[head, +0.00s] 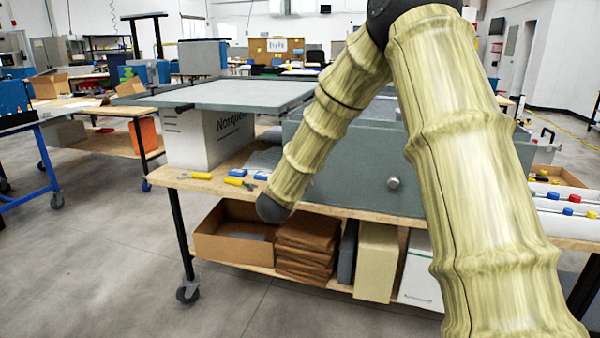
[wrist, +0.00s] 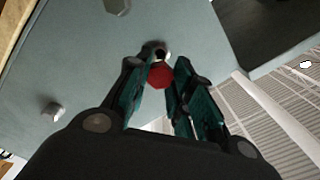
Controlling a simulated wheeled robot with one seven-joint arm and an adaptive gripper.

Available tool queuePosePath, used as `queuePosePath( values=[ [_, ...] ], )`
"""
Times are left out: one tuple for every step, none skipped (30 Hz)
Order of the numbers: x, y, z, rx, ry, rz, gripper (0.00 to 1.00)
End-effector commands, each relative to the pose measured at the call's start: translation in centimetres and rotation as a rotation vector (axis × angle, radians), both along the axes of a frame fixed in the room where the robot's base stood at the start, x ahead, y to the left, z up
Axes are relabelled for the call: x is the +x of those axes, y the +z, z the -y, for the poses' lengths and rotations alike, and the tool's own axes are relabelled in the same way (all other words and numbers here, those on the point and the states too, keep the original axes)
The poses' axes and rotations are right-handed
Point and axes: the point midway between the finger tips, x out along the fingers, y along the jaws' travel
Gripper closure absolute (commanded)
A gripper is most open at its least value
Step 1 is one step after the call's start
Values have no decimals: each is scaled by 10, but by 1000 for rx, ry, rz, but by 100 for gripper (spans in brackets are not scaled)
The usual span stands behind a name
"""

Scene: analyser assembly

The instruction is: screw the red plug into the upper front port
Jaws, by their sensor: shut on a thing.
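The red plug (wrist: 159,76) sits between the fingertips of my gripper (wrist: 160,70) in the wrist view. My gripper is shut on it. Just beyond the plug is a dark round port (wrist: 157,50) in the grey-green wall of the analyser (wrist: 90,60). The plug is at or very close to this port; whether its thread is in, I cannot tell. In the head view the analyser (head: 345,175) stands on the bench, and my arm hides part of it. My gripper and the held plug do not show there.
A metal knob (head: 393,183) stands out from the analyser's side. Yellow-handled tools (head: 240,183) and small blue parts lie on the wooden bench (head: 215,187). A white rack (head: 565,222) with red and blue caps is at the right. A white ribbed surface (wrist: 255,115) shows in the wrist view.

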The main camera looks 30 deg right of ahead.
Motion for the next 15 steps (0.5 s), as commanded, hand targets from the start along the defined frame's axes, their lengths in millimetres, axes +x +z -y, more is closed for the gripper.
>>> queuePosePath(
  values=[
    [3, 0, 3, 1, -1, 0, 100],
    [4, 0, 5, 1, -1, 0, 100],
    [6, 0, 7, 1, -1, 0, 100],
    [8, -1, 9, 1, -1, 0, 100],
    [9, 0, 11, 1, -1, 0, 100],
    [11, 0, 13, 1, -1, 0, 100],
    [13, 0, 15, 0, -1, 1, 100],
    [14, 0, 16, 0, -1, 1, 100],
    [16, 0, 19, 0, -1, 1, 100],
    [17, 0, 21, 0, -1, 1, 100],
    [17, 4, 20, -13, 1, -14, 100],
    [17, 4, 20, -31, 1, -36, 100],
    [17, 4, 20, -41, 1, -49, 100],
    [18, 4, 20, -54, 1, -63, 100],
    [18, 4, 20, -69, 1, -82, 100]
  ],
)
